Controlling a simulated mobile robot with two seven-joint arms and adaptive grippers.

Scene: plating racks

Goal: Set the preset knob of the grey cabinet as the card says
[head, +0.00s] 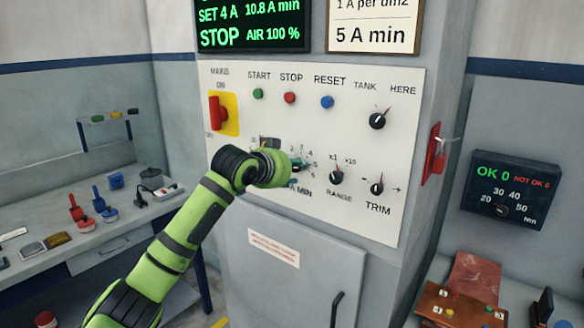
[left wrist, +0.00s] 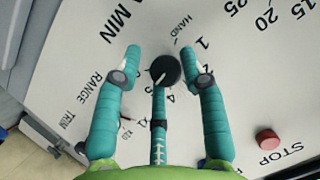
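The grey cabinet (head: 319,276) has a white panel (head: 400,185) with several knobs. In the head view my left gripper (head: 297,166) hides most of this knob. The card (head: 374,25) reads 5 A min at the bottom; its top is cut off. My right gripper is out of view.
A display (head: 250,22) reads SET 4 A, 10.8 A min, STOP. A RANGE knob (head: 336,178), TRIM knob (head: 377,188) and TANK knob (head: 377,121) are nearby. A red mains switch (head: 218,112) and STOP button (head: 289,98) sit above.

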